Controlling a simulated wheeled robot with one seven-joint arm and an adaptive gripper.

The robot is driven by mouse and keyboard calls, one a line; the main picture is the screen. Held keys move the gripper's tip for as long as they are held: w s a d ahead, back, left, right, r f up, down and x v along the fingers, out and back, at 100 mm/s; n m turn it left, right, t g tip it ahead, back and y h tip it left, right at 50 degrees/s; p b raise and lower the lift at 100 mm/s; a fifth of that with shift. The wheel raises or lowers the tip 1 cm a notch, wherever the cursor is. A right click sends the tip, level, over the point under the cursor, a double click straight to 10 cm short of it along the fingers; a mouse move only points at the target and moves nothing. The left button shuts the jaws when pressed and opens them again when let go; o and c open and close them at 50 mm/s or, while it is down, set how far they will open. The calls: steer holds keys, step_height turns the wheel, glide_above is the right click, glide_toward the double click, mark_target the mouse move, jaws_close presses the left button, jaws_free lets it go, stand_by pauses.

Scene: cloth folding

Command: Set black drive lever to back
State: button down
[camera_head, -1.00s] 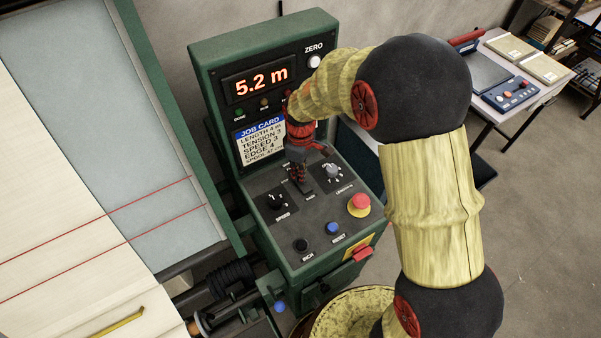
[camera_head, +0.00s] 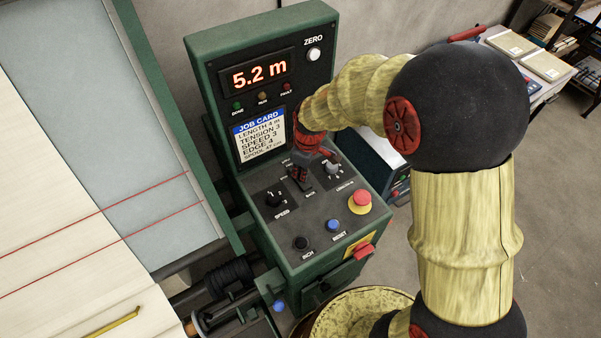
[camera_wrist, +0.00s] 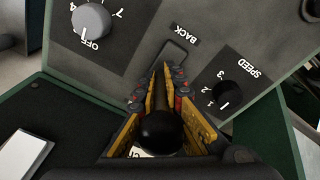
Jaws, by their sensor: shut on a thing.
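The black drive lever with its round knob (camera_wrist: 160,130) stands between my gripper's yellow-padded fingers in the wrist view. My gripper (camera_wrist: 167,88) is shut on the lever. The fingers come together along the lever's shaft, over the slot (camera_wrist: 178,48). The slot's end beside the BACK label (camera_wrist: 185,34) shows. The lever's foot is hidden by the fingers. In the head view my gripper (camera_head: 301,176) is low over the middle of the green control console (camera_head: 300,222), and it hides most of the lever.
The speed knob (camera_head: 274,199) is left of my gripper and another dial (camera_head: 332,168) is close on its right. The red emergency button (camera_head: 360,201), blue reset button (camera_head: 333,224) and black inch button (camera_head: 302,242) are nearer the front. The display (camera_head: 258,77) reads 5.2 m.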

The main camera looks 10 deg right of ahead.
steer(key=shift+s+d+f+t+y+b, duration=0.15)
steer(key=shift+s+f+t+y+b, duration=0.25)
steer(key=shift+b, duration=0.9)
steer(key=shift+s+d+f+t+b, duration=0.1)
steer(key=shift+s+t+b, duration=0.15)
steer(key=shift+t+b, duration=0.7)
steer(key=b, duration=0.3)
steer(key=shift+s+b, duration=0.15)
steer(key=shift+b, duration=0.2)
steer(key=shift+s+d+r+t+y+b, duration=0.15)
steer(key=shift+t+y+b, duration=0.2)
steer(key=shift+b, duration=0.2)
steer(key=c, duration=1.9)
jaws_free()
steer(key=shift+r, duration=0.15)
steer(key=shift+s+r, duration=0.1)
steer(key=shift+r, duration=0.2)
steer(key=v, duration=1.1)
steer(key=shift+s, duration=0.1)
